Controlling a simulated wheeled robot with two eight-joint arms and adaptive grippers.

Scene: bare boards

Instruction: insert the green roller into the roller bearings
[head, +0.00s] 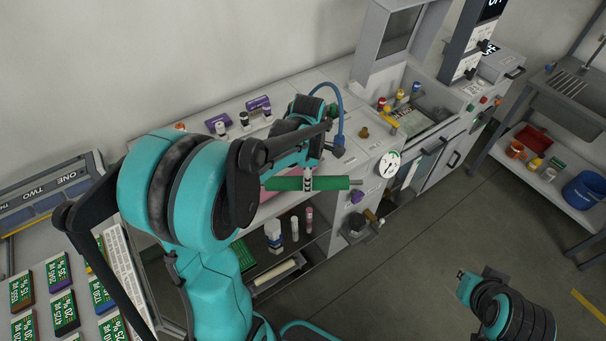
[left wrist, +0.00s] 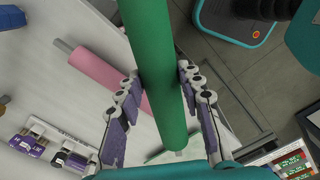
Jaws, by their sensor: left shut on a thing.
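The green roller (head: 330,183), with thin grey shaft ends, is held level above the front of the counter in the head view. My left gripper (head: 308,181) is shut around its middle. In the left wrist view the green roller (left wrist: 158,70) passes between the two fingers of the left gripper (left wrist: 162,85). A pink roller (left wrist: 92,68) with a grey shaft lies on the counter below, apart from the green one; my arm and the green roller hide much of it in the head view. I cannot make out the roller bearings for certain. My right arm shows at lower right, its gripper not visible.
Purple blocks (head: 218,122) and small bottles stand at the counter's back. A round gauge (head: 389,165) is on the counter front. Bottles (head: 273,234) stand on the shelf below. Green-labelled boxes (head: 64,311) lie at left. The floor at right is mostly clear.

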